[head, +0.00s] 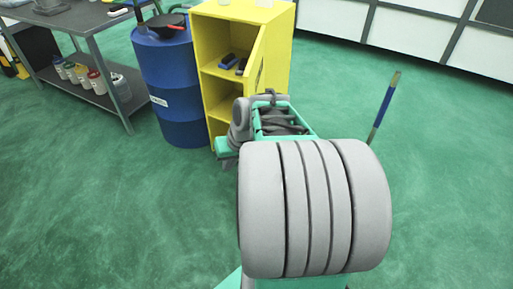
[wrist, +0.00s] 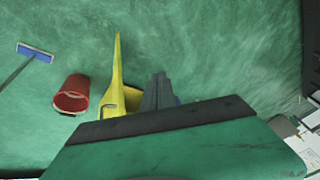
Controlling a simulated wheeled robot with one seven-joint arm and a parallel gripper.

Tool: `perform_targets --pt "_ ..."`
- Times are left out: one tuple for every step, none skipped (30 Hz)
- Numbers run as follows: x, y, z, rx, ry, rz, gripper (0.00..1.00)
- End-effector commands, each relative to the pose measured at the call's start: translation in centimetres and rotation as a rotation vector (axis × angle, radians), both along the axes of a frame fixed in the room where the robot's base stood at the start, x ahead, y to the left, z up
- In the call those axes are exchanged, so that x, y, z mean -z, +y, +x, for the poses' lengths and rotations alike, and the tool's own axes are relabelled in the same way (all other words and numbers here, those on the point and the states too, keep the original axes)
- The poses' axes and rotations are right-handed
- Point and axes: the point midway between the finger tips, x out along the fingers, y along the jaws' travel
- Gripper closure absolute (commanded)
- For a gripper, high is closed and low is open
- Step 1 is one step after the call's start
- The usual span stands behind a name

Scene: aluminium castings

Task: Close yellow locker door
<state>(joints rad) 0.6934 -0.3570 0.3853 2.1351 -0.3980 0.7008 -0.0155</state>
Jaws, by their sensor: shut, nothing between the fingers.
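The yellow locker (head: 216,50) stands behind my arm in the head view, its front open and its shelves showing. Its yellow door (head: 258,62) stands ajar at the right side of the opening, its lower part hidden by my arm. In the wrist view the door shows as a narrow yellow upright strip (wrist: 118,75), with a wider yellow part at its foot. My gripper (wrist: 158,78) is shut and empty just right of this yellow strip; I cannot tell whether they touch. In the head view my arm hides the gripper.
A blue drum (head: 170,85) stands close left of the locker, and a grey workbench (head: 85,22) with several jars stands farther left. A red bucket (wrist: 72,94) lies left in the wrist view. Green floor is open around.

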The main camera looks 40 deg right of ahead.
Motion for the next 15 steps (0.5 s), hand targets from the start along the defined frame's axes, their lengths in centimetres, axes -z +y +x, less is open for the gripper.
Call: perform_targets --pt "0.3 -4.2 -0.4 0.091 -0.035 0.034 1.00" --pt "0.4 -6.3 -0.6 0.133 -0.061 0.051 1.00" --pt "0.6 -8.8 -1.1 0.185 -0.099 0.071 1.00" --pt "0.6 -10.6 -1.6 0.221 -0.125 0.082 1.00" --pt "0.7 -12.2 -2.1 0.253 -0.150 0.093 1.00" --pt "0.8 -13.9 -2.8 0.290 -0.180 0.103 1.00" --pt "0.8 -15.0 -3.3 0.313 -0.200 0.108 1.00" --pt "0.9 -15.9 -3.7 0.332 -0.216 0.113 1.00" --pt "0.9 -16.8 -4.1 0.350 -0.233 0.117 1.00" --pt "0.9 -17.2 -4.3 0.360 -0.243 0.120 1.00" --pt "1.0 -17.5 -4.5 0.365 -0.249 0.121 1.00" --pt "1.1 -17.7 -4.5 0.369 -0.254 0.122 1.00" --pt "1.3 -17.8 -4.3 0.369 -0.255 0.122 1.00" --pt "1.5 -17.7 -4.2 0.369 -0.256 0.122 1.00" --pt "1.9 -17.6 -3.8 0.366 -0.255 0.123 1.00"
